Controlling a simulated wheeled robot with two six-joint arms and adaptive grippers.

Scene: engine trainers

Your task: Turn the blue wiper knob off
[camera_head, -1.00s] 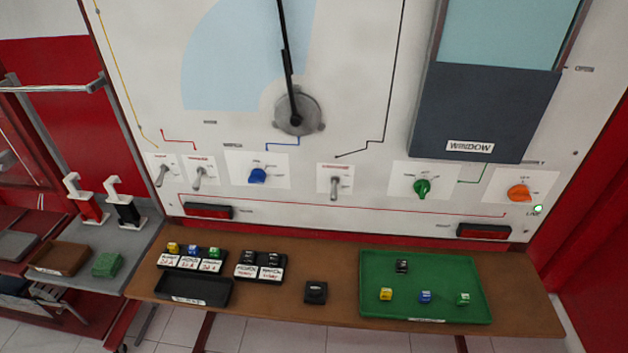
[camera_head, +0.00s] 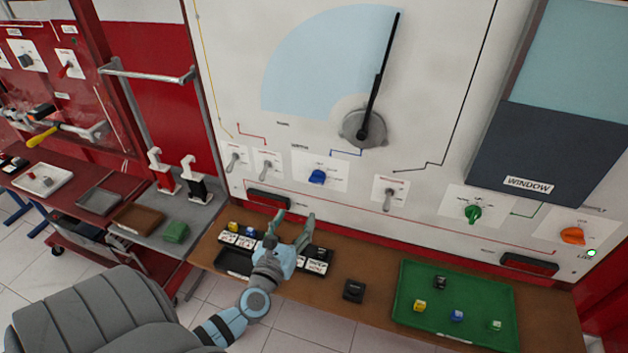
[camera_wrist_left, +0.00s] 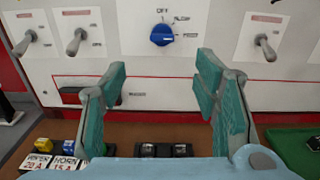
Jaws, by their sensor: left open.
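The blue wiper knob (camera_head: 317,176) is on a white plate on the upright panel, between toggle switches. It also shows in the left wrist view (camera_wrist_left: 162,35), with its pointer toward the right and the OFF label above it. My left gripper (camera_head: 295,215) is open and empty, below and in front of the knob, not touching it. In the left wrist view its two fingers (camera_wrist_left: 161,75) stand apart with the knob beyond and between them. The wiper arm (camera_head: 378,80) on the panel leans to the upper right. My right gripper is not in view.
Toggle switches (camera_head: 388,198), a green knob (camera_head: 473,213) and an orange knob (camera_head: 572,236) share the panel. The shelf below holds label blocks, a black box (camera_head: 354,290) and a green tray (camera_head: 408,328) with several cubes. The space before the knob is clear.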

